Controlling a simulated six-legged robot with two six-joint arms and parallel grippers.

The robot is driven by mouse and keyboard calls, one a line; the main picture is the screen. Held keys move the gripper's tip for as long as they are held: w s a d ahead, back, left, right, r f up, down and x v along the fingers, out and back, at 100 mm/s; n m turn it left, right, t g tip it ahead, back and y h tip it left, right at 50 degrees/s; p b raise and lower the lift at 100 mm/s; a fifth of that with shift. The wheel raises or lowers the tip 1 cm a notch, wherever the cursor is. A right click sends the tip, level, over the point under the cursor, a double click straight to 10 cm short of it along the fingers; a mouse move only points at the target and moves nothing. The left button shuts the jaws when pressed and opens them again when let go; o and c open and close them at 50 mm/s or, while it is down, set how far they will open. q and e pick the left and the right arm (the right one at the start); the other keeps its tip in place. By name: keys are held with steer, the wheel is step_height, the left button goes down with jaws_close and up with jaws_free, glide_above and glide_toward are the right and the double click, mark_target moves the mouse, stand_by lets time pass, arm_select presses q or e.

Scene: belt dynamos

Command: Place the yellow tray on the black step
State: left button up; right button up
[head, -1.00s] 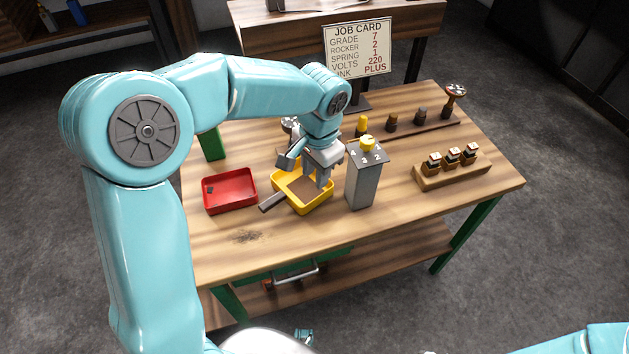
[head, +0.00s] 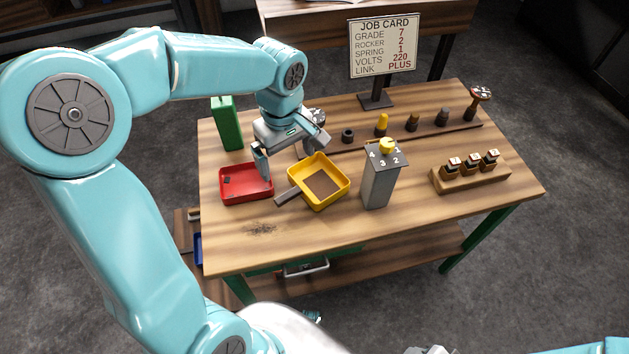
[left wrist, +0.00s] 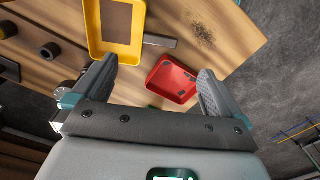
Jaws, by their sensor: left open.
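The yellow tray (head: 343,196) with a brown floor is on the bench between the red tray and a grey post. The black step shows as a dark bar (head: 287,197) protruding from under or beside the tray's left side; I cannot tell how much of it the tray covers. In the left wrist view the yellow tray (left wrist: 137,50) is at the top, with the dark bar (left wrist: 160,41) beside it. My left gripper (head: 284,164) is open and empty, above the bench between the yellow and red trays.
The red tray (head: 233,202) holds small dark pieces. The grey numbered post (head: 379,185) stands close right of the yellow tray. A green block (head: 228,122) is at the back left, a wooden block (head: 470,177) with several pieces at right. The front of the bench is clear.

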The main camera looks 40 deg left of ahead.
arm_select(q)
steer(key=b, duration=0.1)
glide_above(290, 197)
step_height(290, 197, down, 9)
step_height(290, 197, down, 5)
steer(key=shift+w+f+b, duration=0.1)
steer(key=shift+b, duration=0.2)
steer(key=c, duration=1.4)
step_height(290, 197, up, 20)
steer(key=p, duration=0.3)
